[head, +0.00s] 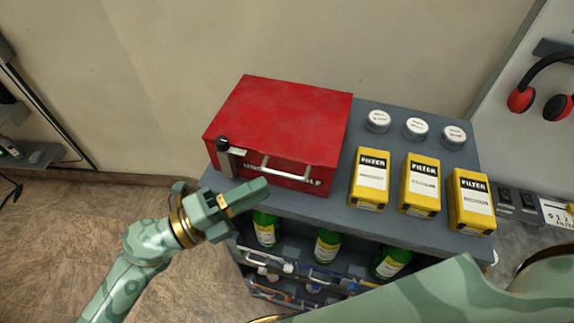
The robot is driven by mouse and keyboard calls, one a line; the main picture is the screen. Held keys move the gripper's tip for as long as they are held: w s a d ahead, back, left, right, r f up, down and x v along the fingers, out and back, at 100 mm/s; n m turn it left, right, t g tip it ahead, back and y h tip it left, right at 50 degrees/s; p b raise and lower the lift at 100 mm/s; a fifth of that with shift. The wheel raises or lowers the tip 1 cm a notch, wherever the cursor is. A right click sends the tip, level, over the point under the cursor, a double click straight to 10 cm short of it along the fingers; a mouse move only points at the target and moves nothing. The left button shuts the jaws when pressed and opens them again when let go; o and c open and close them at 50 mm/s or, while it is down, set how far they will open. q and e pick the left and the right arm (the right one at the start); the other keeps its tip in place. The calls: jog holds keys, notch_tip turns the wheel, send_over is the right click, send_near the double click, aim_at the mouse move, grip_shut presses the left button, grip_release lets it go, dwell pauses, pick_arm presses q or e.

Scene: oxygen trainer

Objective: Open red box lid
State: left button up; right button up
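The red box (283,122) stands on the left part of the grey cabinet top, and its lid is down. A silver handle (285,168) is on its front face, and a latch with a black knob (223,146) is at the front left corner. My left gripper (254,194) is in front of the box's front left corner, below the latch and left of the handle. It appears apart from the box. Its fingers are seen from the side, so I cannot tell if they are open. My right arm crosses the bottom right, and its gripper is not in view.
Several yellow filter boxes (419,186) and white-lidded jars (415,128) stand right of the red box on the grey cabinet top (330,212). Green bottles (327,245) sit on the shelf below. Red earmuffs (521,100) hang at the right. The floor at left is clear.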

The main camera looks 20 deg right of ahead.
aim_at(288, 175)
pick_arm(q)
jog(key=p+x, duration=0.1)
jog(key=x, duration=0.6)
jog(key=shift+f, duration=0.1)
jog(key=shift+w, duration=0.1)
grip_shut()
